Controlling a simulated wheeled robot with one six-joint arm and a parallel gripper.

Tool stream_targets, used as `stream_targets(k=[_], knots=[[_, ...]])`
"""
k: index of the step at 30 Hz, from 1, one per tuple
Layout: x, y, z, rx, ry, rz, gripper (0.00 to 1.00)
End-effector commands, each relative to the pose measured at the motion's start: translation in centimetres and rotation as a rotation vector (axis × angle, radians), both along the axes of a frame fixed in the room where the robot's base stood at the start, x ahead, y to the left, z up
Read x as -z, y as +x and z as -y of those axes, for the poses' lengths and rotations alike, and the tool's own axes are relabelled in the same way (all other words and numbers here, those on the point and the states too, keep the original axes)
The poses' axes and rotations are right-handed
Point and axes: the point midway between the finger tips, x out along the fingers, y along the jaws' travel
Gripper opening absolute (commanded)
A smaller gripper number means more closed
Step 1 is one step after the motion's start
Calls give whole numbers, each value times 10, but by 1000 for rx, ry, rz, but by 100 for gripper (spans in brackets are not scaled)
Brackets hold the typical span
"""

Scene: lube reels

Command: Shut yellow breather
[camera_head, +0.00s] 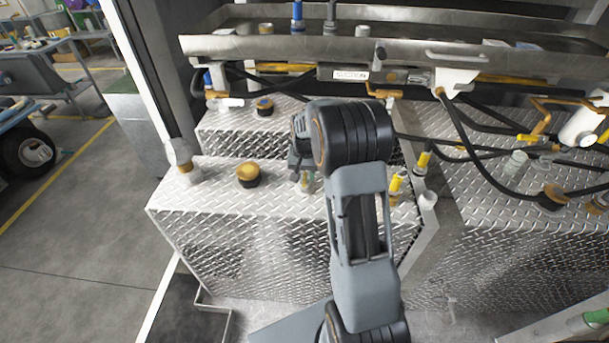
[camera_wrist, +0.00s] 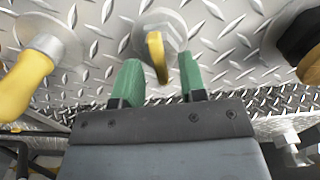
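The yellow breather, as I take it, is the grey round fitting with a thin yellow lever (camera_wrist: 156,52) at the top middle of the wrist view. My gripper (camera_wrist: 161,66) is open, with its two green fingers to the left and right of the lever's lower end. Gaps show between the lever and both fingers, so nothing is gripped. In the head view my gripper (camera_head: 304,178) is low over the left tread-plate tank top, partly hidden by my wrist. The fitting is small and mostly hidden there.
A yellow handle on a round fitting (camera_wrist: 24,86) stands left in the wrist view. A black-and-yellow cap (camera_wrist: 300,40) is at right; a similar cap (camera_head: 248,174) shows in the head view. Yellow-handled valves (camera_head: 397,185) stand right of my wrist. Hoses (camera_head: 470,140) cross the right tank.

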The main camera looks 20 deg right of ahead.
Motion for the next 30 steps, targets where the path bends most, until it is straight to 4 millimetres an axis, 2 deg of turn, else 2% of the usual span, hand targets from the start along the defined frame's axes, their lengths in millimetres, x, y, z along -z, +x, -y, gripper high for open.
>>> stream_targets(k=[13,25,30], knots=[[8,0,0,0,0,1,38],[7,0,0,0,0,1,1],[7,0,0,0,0,1,0]])
